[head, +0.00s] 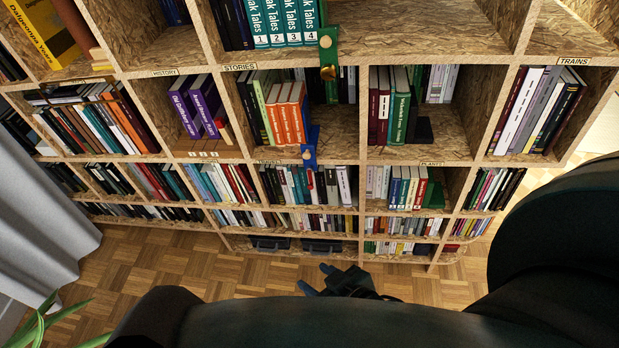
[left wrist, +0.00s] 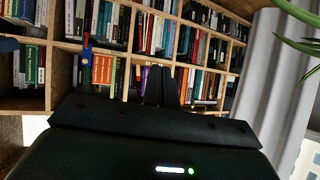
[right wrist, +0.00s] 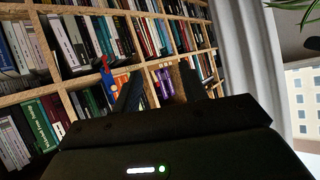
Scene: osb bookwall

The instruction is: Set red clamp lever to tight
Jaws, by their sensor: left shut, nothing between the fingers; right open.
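A small red lever (head: 311,179) shows below a blue clamp plate (head: 310,146) on the bookwall, beside orange books. In the right wrist view the red lever (right wrist: 103,61) sits by the blue plate (right wrist: 106,77), left of the fingers. In the left wrist view the blue plate (left wrist: 86,62) shows, with a red bit (left wrist: 86,40) at its end. My right gripper (head: 316,278) is open and empty, low in front of the shelves and apart from the lever. My left gripper (left wrist: 154,85) is shut and empty; I cannot make it out in the head view.
A green clamp with a brass knob (head: 328,54) sits on the shelf edge above. The bookwall (head: 420,57) is packed with books. A grey curtain (head: 45,170) and a plant (head: 45,320) are at the left. Parquet floor (head: 180,265) lies open before the shelves.

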